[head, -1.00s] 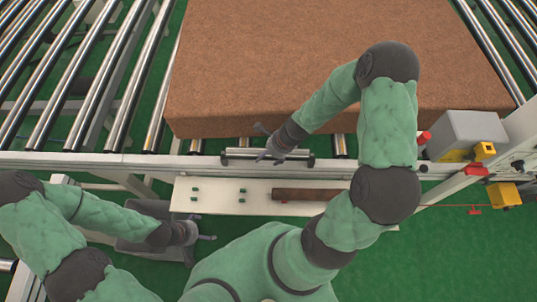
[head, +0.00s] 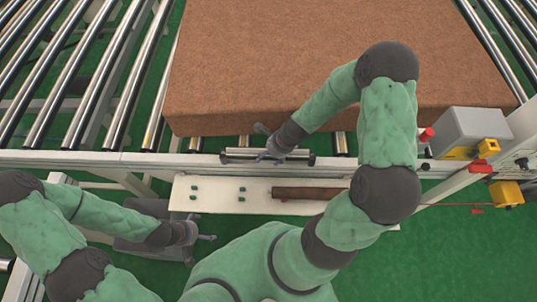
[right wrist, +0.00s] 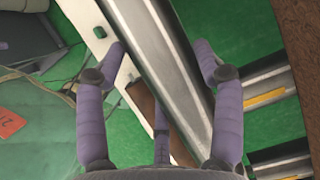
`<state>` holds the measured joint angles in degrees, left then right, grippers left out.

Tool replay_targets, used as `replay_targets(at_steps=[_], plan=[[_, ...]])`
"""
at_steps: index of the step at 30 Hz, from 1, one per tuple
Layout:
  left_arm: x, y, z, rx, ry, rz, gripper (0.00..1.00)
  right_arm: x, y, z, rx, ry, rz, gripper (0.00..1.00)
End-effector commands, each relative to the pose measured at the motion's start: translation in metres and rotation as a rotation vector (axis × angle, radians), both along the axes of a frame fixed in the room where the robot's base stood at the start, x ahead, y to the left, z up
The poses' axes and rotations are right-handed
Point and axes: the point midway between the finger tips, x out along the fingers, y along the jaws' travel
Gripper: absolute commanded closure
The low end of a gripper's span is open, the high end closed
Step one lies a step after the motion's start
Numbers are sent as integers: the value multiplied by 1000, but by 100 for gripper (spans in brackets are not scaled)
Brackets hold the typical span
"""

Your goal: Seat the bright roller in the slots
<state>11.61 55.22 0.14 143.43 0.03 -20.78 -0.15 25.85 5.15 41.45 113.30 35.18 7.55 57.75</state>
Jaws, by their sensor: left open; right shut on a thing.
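The bright roller (head: 240,155) is a short silver cylinder lying along the front rail of the conveyor. Dark holders show at its left end and right end (head: 311,159); I cannot tell whether its ends sit down in the slots. My right gripper (head: 266,143) is shut on the roller near its middle. In the right wrist view the shiny roller (right wrist: 160,60) runs diagonally between the fingers of my right gripper (right wrist: 165,65). My left gripper (head: 205,238) is open and empty, low and left of the white shelf.
A brown mattress block (head: 330,60) lies on the conveyor rollers just behind. A white shelf (head: 220,204) in front holds a dark brown roller (head: 305,194) and small green pegs. A grey box (head: 470,130) with yellow and red parts stands at the right.

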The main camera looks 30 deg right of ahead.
Motion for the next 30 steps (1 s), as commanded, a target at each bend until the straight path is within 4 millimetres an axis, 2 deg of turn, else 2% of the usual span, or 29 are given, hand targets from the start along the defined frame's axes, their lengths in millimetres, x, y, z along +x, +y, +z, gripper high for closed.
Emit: replay_targets(at_steps=[22, 23, 24, 25, 30], plan=[[0, 0, -14, 0, 0, 0, 4, 1, -1, -15, -1, -2, 0, 91], [0, 0, -13, 0, 0, 0, 4, 1, -1, -14, -1, -2, 0, 24], [0, 0, -13, 0, 0, 0, 4, 1, -1, -14, -1, -2, 0, 12], [0, 0, -13, 0, 0, 0, 4, 1, -1, -14, -1, -2, 0, 5], [0, 0, -13, 0, 0, 0, 4, 0, 0, -14, -1, -1, 1, 5]])
